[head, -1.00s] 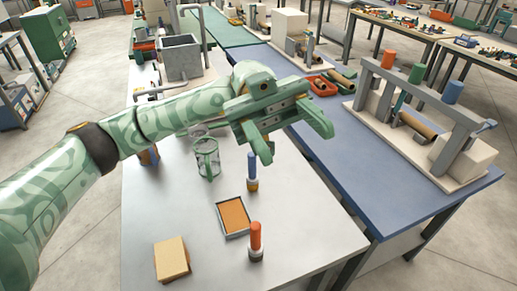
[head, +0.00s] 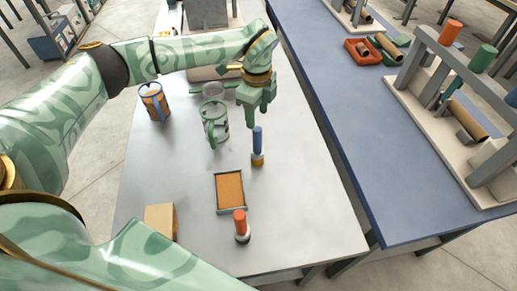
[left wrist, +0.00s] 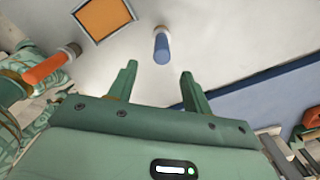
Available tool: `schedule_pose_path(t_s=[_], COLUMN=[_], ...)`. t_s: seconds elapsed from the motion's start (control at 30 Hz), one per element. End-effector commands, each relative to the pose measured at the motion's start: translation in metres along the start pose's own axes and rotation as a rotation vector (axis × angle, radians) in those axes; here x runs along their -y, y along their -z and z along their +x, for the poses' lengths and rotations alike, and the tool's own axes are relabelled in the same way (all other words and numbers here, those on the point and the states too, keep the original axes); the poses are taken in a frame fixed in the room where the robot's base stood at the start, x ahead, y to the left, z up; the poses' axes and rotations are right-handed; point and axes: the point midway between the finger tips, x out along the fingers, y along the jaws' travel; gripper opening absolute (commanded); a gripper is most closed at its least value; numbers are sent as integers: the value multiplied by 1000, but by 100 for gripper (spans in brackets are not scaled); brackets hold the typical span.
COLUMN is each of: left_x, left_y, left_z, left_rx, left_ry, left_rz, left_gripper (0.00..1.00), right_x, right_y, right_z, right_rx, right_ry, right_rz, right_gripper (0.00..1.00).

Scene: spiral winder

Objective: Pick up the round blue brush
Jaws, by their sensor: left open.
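The round blue brush (head: 258,140) stands upright on the grey metal table (head: 310,215), with a blue handle above a tan and pale base. My left gripper (head: 257,112) is open and empty, pointing down just behind and above the brush, apart from it. In the left wrist view the brush (left wrist: 162,45) lies ahead of the gap between the open fingers (left wrist: 158,78), with its blue end towards them. My right gripper is not in view.
An orange-handled brush (head: 240,224) stands near a tray with an orange-brown pad (head: 230,190). A tan block (head: 160,220) sits at the front left. A green-framed jar (head: 214,128) and an orange-and-blue can (head: 153,101) stand behind. A blue bench (head: 355,165) runs along the right.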

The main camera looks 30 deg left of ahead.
Motion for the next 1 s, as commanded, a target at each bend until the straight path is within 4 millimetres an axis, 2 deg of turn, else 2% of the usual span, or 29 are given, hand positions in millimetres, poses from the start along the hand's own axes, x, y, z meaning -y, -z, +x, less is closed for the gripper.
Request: schedule_pose_path(t_s=[0.03, 0.13, 0.47, 0.7, 0.93, 0.97, 1.0], left_x=[0, 0, 2, 4, 5, 5, 5], left_y=[1, 1, 1, 2, 2, 2, 2], left_z=[15, 35, 63, 102, 104, 104, 104], left_rx=[-1, -1, -1, -3, -4, -4, -4], left_ry=[-4, -3, -1, -2, 2, 2, 2], left_rz=[0, 1, 3, 2, 2, 2, 2], left_gripper=[50, 50, 50, 50, 50, 47, 36], right_x=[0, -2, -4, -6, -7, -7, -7], right_y=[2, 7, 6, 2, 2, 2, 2], right_z=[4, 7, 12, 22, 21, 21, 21], right_rx=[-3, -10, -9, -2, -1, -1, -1], right_ry=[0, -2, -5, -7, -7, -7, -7], right_rz=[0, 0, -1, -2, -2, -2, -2], right_gripper=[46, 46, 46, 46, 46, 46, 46])
